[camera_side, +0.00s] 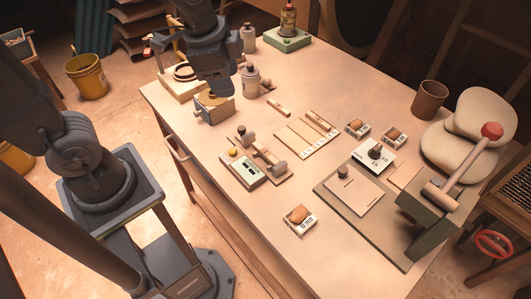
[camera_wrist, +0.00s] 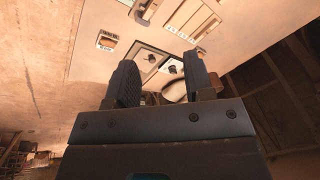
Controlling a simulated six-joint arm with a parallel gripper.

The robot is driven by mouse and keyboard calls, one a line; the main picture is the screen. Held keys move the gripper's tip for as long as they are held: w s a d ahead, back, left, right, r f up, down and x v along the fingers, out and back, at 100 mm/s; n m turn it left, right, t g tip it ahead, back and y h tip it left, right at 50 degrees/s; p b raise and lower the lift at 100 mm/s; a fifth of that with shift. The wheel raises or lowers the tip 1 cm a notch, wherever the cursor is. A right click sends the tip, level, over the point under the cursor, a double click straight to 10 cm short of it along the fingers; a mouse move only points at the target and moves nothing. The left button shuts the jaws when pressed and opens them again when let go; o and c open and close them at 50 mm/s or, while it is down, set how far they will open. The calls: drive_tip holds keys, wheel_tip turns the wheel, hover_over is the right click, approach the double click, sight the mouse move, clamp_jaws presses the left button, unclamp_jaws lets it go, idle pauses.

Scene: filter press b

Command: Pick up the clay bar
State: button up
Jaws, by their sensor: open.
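A small tan bar (camera_side: 279,107) lies flat on the table, right of my gripper in the side view; it may be the clay bar, but I cannot tell for sure. Brown lumps also sit on small labelled trays, one near the front (camera_side: 298,215) and two farther right (camera_side: 357,126). My gripper (camera_wrist: 162,80) shows open and empty in the wrist view, its two dark fingers wide apart. In the side view its end is over or just behind a small wooden box (camera_side: 214,108) at the table's left; the exact gap is unclear. I cannot pick out the bar in the wrist view.
A slatted board (camera_side: 297,138) and a device with a yellow knob (camera_side: 242,168) occupy the middle. A press with a red-knobbed lever (camera_side: 432,205) and a brown cup (camera_side: 429,100) are at right. The table's far middle is clear.

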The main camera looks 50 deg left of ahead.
sight(266, 152)
drive_tip(key=w+d+f+m+g, duration=0.35)
drive_tip(key=w+f+m, duration=0.35)
drive_tip(key=f+m, duration=0.25)
drive_tip(key=shift+t, duration=0.25)
wheel_tip(266, 152, down, 14)
drive_tip(key=shift+a+f, duration=0.1)
clamp_jaws()
